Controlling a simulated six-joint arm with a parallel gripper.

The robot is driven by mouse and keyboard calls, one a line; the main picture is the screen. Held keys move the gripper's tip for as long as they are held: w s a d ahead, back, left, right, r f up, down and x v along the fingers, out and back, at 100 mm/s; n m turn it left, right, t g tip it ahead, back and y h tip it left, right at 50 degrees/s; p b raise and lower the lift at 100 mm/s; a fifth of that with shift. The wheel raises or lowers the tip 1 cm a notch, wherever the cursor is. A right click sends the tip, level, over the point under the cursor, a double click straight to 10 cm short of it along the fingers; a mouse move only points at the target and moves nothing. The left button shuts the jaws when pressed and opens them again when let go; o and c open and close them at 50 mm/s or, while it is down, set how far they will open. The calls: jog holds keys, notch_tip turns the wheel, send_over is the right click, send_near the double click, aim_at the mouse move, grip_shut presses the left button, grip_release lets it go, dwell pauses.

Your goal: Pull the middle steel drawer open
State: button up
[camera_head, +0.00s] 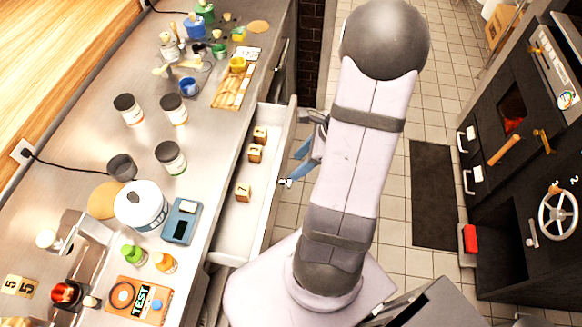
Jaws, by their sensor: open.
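A steel drawer (235,228) stands pulled out from under the counter, left of my arm, with its pale inside showing. It sits between closed fronts farther up and nearer down the counter. Several small wooden blocks (243,192) with dark marks lie in it. My gripper (297,166) is open, with blue fingers, at the outer side of the drawer front. My arm covers part of it.
The steel counter (215,130) holds jars, a white pot (141,206), a blue scale (182,221) and paint cups. A dark stove (520,150) with a handwheel (557,215) stands at the right. Tiled floor and a dark mat (432,195) lie between.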

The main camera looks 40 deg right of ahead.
jog(key=shift+h, duration=0.5)
jog(key=shift+s+d+f+b+x, duration=0.15)
jog(key=shift+s+d+b+x, duration=0.1)
jog(key=shift+x, duration=1.6)
jog(key=shift+s+d+f+b+x, duration=0.15)
jog(key=shift+d+x, duration=0.1)
jog(key=shift+x, duration=1.6)
jog(key=shift+s+d+f+b+x, duration=0.15)
jog(key=shift+d+b+x, duration=0.1)
jog(key=shift+x, duration=1.6)
jog(key=shift+c, duration=0.6)
grip_shut()
jog(key=shift+s+d, duration=0.1)
